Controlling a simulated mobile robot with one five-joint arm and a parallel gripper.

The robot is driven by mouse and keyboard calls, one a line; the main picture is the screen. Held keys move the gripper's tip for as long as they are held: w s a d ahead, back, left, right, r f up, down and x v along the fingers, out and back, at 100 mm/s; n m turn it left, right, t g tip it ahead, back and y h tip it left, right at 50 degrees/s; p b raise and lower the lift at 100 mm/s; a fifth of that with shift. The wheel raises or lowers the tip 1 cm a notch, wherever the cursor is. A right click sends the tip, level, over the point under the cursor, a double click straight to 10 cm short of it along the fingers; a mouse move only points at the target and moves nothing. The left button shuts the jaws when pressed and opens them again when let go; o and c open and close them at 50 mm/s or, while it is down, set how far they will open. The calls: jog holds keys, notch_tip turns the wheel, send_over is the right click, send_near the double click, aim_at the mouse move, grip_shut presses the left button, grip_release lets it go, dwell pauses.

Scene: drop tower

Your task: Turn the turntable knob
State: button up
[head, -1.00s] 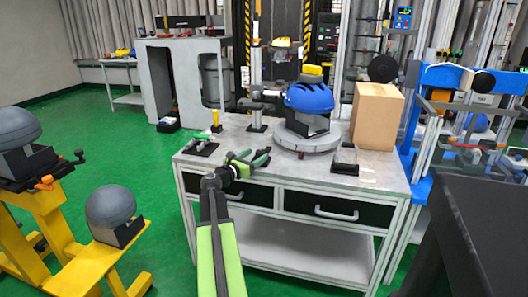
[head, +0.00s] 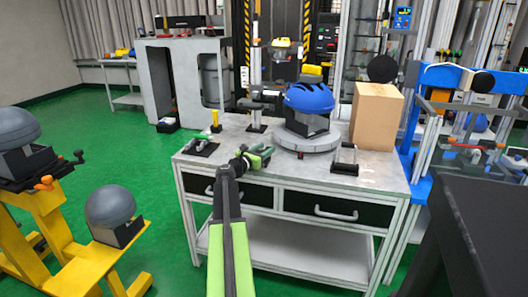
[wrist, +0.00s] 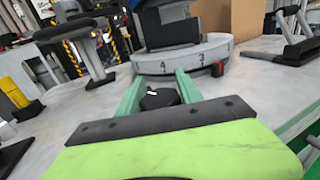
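The turntable (head: 308,142) is a round grey disc on the workbench, carrying a dark block with a blue helmet (head: 309,97). Its numbered rim (wrist: 190,58) fills the upper middle of the wrist view. A small red and black piece (wrist: 217,69) sits at the rim's front; I cannot tell whether it is the knob. My gripper (head: 264,153) is at the turntable's left front, low over the bench. In the wrist view its green fingers (wrist: 164,86) are apart, pointing at the rim. A dark faceted piece (wrist: 159,98) shows between them; I cannot tell what it is or whether they touch it.
A cardboard box (head: 376,116) stands right of the turntable. A black-handled fixture (head: 345,160) is at its front right, and another small fixture (head: 201,147) lies at the bench's left. An upright stand (head: 256,90) rises behind my gripper.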

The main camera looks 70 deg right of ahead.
jog(key=c, duration=0.7)
jog(key=shift+a+f, duration=0.1)
jog(key=shift+a, duration=0.45)
jog(key=shift+c, duration=0.4)
jog(key=shift+s+d+t, duration=0.1)
jog(key=shift+d+t, duration=0.2)
jog(key=shift+d, duration=0.25)
jog(key=shift+n+t, duration=0.3)
jog(key=shift+n, duration=0.1)
jog(key=shift+n+t, duration=0.5)
jog(key=shift+t, duration=0.3)
jog(key=shift+w+n+t+h, duration=0.2)
jog(key=shift+n+t, duration=0.2)
jog(key=shift+t, duration=0.25)
jog(key=shift+w+n+t+h, duration=0.15)
jog(key=shift+n+t, duration=0.25)
jog(key=shift+t, duration=0.25)
jog(key=o, duration=1.4)
jog(key=shift+c, duration=0.2)
jog(key=shift+w, duration=0.1)
